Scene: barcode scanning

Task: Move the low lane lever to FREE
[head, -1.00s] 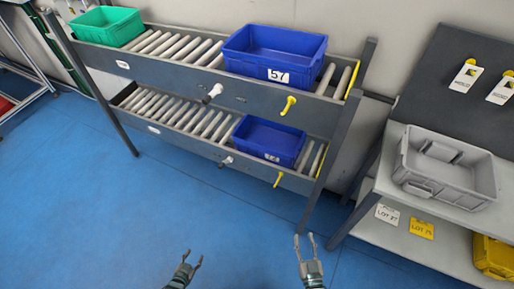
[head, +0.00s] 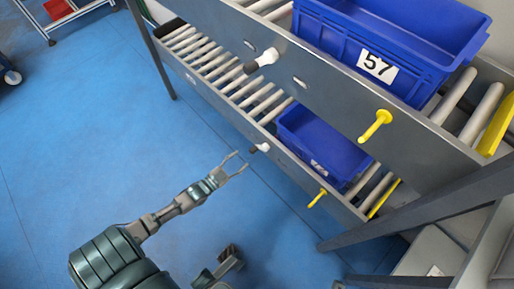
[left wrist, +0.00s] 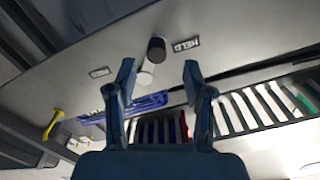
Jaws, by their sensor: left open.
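The low lane lever (head: 260,148) sticks out of the lower rail (head: 228,118) of the roller rack, a small pale stem with a dark end. In the left wrist view the lever (left wrist: 156,50) shows a black knob and a white stem between my fingers, beside a plate reading HELD (left wrist: 186,45). A second plate (left wrist: 99,72) on its other side is unreadable. My left gripper (head: 242,161) is open and empty, just short of the lever. In its wrist view the fingers (left wrist: 158,68) stand apart on both sides of it; contact cannot be told.
A blue crate marked 57 (head: 375,68) sits on the upper lane, another blue crate (head: 322,142) on the lower lane. The upper lane has a similar lever (head: 262,61). Yellow handles (head: 375,125) (head: 318,198) stick out of the rails.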

